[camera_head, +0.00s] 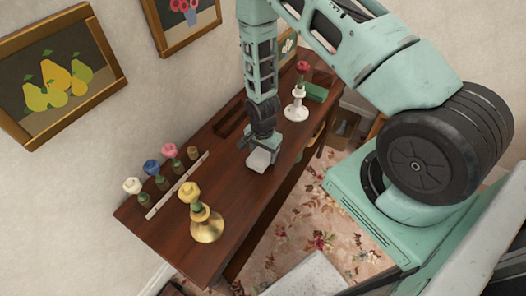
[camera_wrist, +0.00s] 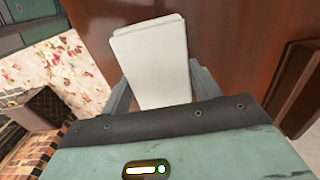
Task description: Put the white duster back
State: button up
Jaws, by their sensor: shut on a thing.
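The white duster (camera_head: 260,160) is a pale flat block held at the end of my gripper (camera_head: 263,147), over the dark wooden table. In the wrist view the duster (camera_wrist: 150,55) lies between my two fingers, which are shut on its sides. Its lower end is hidden by the gripper body. I cannot tell whether the duster touches the tabletop. A dark recessed wooden tray (camera_head: 229,120) lies in the table behind and left of the gripper; its edge shows at the right of the wrist view (camera_wrist: 300,85).
A brass holder with a yellow flower (camera_head: 206,225) stands at the table's near end. Several small flower-topped pieces (camera_head: 152,168) line the wall side beside a pale strip (camera_head: 177,186). A white holder with a red flower (camera_head: 297,105) and a green block (camera_head: 317,92) are at the far end.

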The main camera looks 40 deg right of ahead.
jog(key=shift+f, duration=0.4)
jog(key=shift+f, duration=0.1)
jog(key=o, duration=0.9)
